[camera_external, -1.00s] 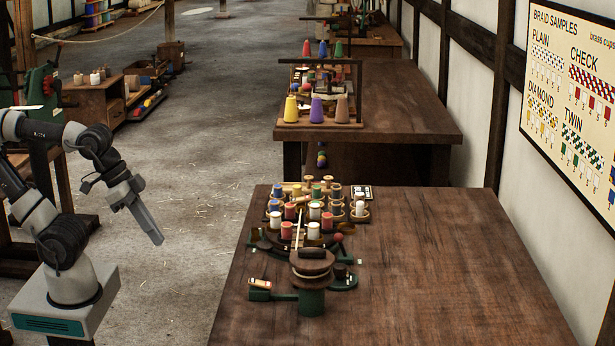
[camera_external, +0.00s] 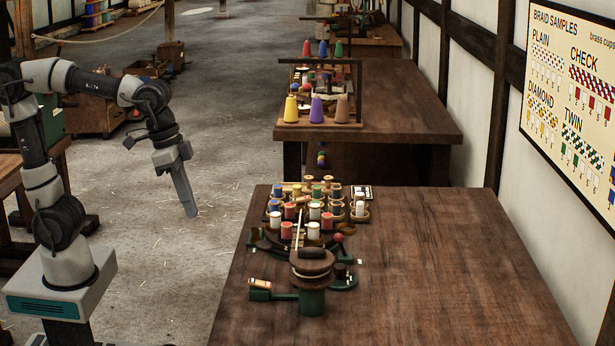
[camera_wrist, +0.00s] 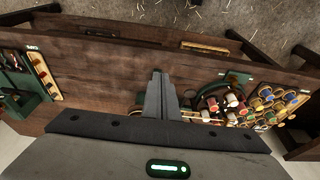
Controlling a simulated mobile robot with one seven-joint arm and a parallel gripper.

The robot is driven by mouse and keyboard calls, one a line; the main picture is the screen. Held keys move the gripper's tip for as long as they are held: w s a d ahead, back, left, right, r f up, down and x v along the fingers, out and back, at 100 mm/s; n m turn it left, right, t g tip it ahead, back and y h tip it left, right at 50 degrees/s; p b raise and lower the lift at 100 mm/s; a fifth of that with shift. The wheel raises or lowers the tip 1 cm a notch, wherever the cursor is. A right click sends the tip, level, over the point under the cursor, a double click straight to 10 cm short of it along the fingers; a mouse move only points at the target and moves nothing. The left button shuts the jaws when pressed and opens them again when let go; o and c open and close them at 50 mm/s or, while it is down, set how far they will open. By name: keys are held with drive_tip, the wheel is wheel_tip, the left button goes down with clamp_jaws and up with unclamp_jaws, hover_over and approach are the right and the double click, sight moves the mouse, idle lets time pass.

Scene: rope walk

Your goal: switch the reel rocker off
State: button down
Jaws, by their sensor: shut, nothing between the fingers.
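The reel (camera_external: 313,265) is a dark round drum on a green post, at the near-left part of the braiding bench in the external view. A green arm runs left from it to a small block (camera_external: 260,289) with a pale and reddish piece on top. This may be the reel rocker; its on or off position is too small to tell. My gripper (camera_external: 190,213) is shut and empty, pointing down over the floor, left of the bench and apart from it. In the wrist view its closed fingers (camera_wrist: 158,76) hide part of the bench behind them.
Several coloured bobbins (camera_external: 314,210) crowd the bench just behind the reel. The right side of the bench top (camera_external: 440,260) is clear. A second bench (camera_external: 400,100) with cones stands farther back. Open floor (camera_external: 215,180) lies between my arm and the benches.

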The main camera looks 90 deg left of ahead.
drive_tip(key=w+r+g+p, duration=0.25)
drive_tip(key=w+p, duration=0.25)
drive_tip(key=w, duration=0.6)
drive_tip(key=g+p, duration=0.3)
drive_tip(key=p, duration=0.2)
hover_over(255, 282)
drive_tip(key=w, duration=0.4)
drive_tip(key=w+x, duration=0.1)
drive_tip(key=x, duration=0.4)
drive_tip(key=shift+w+f, duration=0.1)
drive_tip(key=shift+f, duration=0.15)
drive_tip(key=b+x, duration=0.2)
drive_tip(key=x, duration=1.2)
drive_tip(key=shift+b, duration=0.35)
